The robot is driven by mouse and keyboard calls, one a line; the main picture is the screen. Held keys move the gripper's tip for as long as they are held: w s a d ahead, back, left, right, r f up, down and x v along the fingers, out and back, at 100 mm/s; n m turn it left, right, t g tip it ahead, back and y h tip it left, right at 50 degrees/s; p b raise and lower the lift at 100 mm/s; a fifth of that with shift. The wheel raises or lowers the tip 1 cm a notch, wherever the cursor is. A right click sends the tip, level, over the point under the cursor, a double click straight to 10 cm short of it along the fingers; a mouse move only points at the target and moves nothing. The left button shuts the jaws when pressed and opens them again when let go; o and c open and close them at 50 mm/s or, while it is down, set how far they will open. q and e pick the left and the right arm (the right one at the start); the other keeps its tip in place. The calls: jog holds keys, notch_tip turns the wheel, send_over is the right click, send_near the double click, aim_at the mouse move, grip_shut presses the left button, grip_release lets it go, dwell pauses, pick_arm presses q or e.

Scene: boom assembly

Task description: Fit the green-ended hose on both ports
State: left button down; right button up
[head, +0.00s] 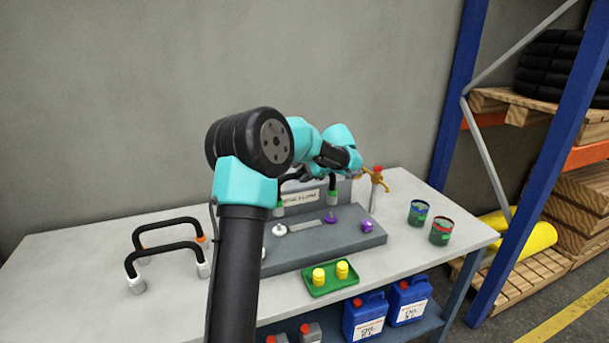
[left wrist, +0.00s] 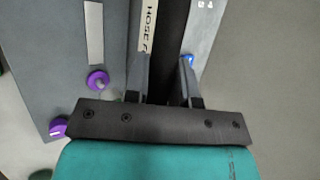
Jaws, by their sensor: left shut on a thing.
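My left gripper (head: 312,172) is shut on the black green-ended hose (head: 333,182), gripping its middle; my arm covers part of it in the head view. Its green ends point down, one at the left (head: 278,209) and one at the right (head: 332,197), in front of the labelled panel (head: 299,198) of the grey fixture (head: 335,243). The left wrist view shows the black hose (left wrist: 171,40) between the two fingers (left wrist: 164,78). My right gripper is out of view.
Two other hoses, one orange-ended (head: 170,223) and one white-ended (head: 165,250), stand at the table's left. A green tray (head: 330,286) and two cans (head: 418,212) stand nearby.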

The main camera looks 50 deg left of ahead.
pick_arm(q)
jog(key=shift+f, duration=0.1)
jog(key=shift+f, duration=3.35)
jog(key=c, duration=1.2)
grip_release()
jog(key=shift+v, duration=5.5)
jog(key=shift+f, duration=0.1)
